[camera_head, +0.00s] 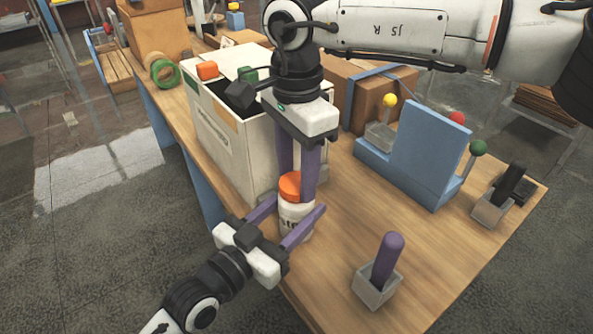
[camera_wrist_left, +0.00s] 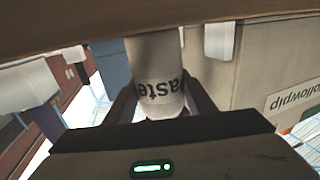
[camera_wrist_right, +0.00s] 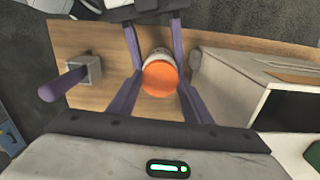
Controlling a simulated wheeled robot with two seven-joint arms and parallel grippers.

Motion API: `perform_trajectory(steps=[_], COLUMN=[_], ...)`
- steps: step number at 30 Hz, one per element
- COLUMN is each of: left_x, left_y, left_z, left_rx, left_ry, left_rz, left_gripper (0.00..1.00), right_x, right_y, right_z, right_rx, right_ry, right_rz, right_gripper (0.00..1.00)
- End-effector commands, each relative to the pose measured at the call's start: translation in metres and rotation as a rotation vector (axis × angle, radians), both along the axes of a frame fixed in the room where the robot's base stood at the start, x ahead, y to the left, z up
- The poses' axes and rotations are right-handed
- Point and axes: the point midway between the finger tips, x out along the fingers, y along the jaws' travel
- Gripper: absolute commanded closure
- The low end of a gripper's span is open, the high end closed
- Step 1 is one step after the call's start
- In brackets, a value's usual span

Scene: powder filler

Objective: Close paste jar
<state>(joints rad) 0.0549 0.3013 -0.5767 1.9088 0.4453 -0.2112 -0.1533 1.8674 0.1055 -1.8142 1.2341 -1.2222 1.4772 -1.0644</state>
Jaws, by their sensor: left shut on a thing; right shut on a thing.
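The paste jar (camera_head: 293,217) is a white jar with a dark label and an orange lid (camera_head: 290,186) on top. It stands upright near the table's front edge, beside the white box. My left gripper (camera_head: 298,208) is shut on the jar body from the front; the jar shows between its purple fingers in the left wrist view (camera_wrist_left: 155,85). My right gripper (camera_head: 296,190) comes straight down from above, its purple fingers on both sides of the orange lid, shut on it. The lid also shows in the right wrist view (camera_wrist_right: 160,79). Whether the lid is seated fully cannot be told.
A white box (camera_head: 225,150) stands just behind the jar. A grey holder with a purple-handled tool (camera_head: 386,260) is at the front right. A blue stand (camera_head: 425,160) with coloured knobs and a cardboard box (camera_head: 372,95) are farther back. The tabletop (camera_head: 345,215) right of the jar is clear.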

Motion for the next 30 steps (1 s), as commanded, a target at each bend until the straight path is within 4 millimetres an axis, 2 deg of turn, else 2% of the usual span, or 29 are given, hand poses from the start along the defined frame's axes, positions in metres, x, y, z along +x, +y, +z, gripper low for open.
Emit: perform_trajectory(steps=[24,27,30], left_x=[-0.0001,-0.0001,0.0], left_y=[-0.0003,-0.0003,-0.0002], left_z=[-0.0001,-0.0001,-0.0001], left_rx=[0.0,0.0,0.0], left_ry=[0.0,0.0,0.0], left_rz=[0.0,0.0,0.0], left_gripper=[1.0,1.0,1.0], right_x=[-0.0006,-0.0006,-0.0006], right_y=[0.0002,0.0002,0.0002], right_z=[-0.0007,-0.0007,-0.0007], right_rx=[0.001,0.001,0.001], right_ry=[0.001,0.0,0.0], right_rz=[-1.827,-1.962,-1.952], right_gripper=[0.82,0.82,0.82])
